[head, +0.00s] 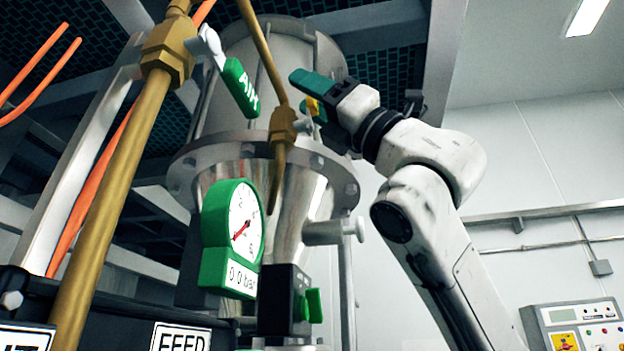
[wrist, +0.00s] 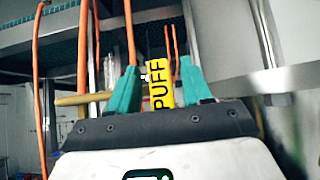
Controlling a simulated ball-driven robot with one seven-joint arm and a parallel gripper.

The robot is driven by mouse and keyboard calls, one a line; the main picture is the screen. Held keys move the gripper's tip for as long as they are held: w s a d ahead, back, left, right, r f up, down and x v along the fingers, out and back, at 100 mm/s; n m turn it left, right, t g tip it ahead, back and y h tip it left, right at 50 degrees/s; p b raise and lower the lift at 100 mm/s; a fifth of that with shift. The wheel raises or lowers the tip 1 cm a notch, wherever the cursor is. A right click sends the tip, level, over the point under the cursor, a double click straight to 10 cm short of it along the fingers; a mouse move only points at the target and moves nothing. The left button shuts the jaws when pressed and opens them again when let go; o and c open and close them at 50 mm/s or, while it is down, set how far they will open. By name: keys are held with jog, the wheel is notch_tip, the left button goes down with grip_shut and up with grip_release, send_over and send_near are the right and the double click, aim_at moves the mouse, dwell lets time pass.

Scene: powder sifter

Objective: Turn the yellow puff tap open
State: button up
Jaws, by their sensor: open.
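The yellow tap handle marked PUFF (wrist: 160,84) stands upright in the wrist view, between the two green fingers of my open gripper (wrist: 158,66). A gap shows on each side of the handle, narrower on the right, so I see no clear contact. In the head view my gripper (head: 305,95) is beside the steel vessel, and only a small yellow piece of the tap (head: 312,105) shows between the fingers. A brass pipe (wrist: 85,99) runs across behind the left finger in the wrist view.
A green AIR tap (head: 241,88) hangs left of my gripper on a brass pipe. A round green-framed gauge (head: 241,232) reading 0.0 bar is below. The steel vessel (head: 270,65) and its bolted flange are close. Open space lies right of my arm, before a control box (head: 577,325).

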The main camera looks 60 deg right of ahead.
jog(key=b+v, duration=0.4)
jog(key=v, duration=0.6)
jog(key=shift+s+f, duration=0.25)
jog(key=shift+s, duration=0.05)
jog(key=shift+d, duration=0.1)
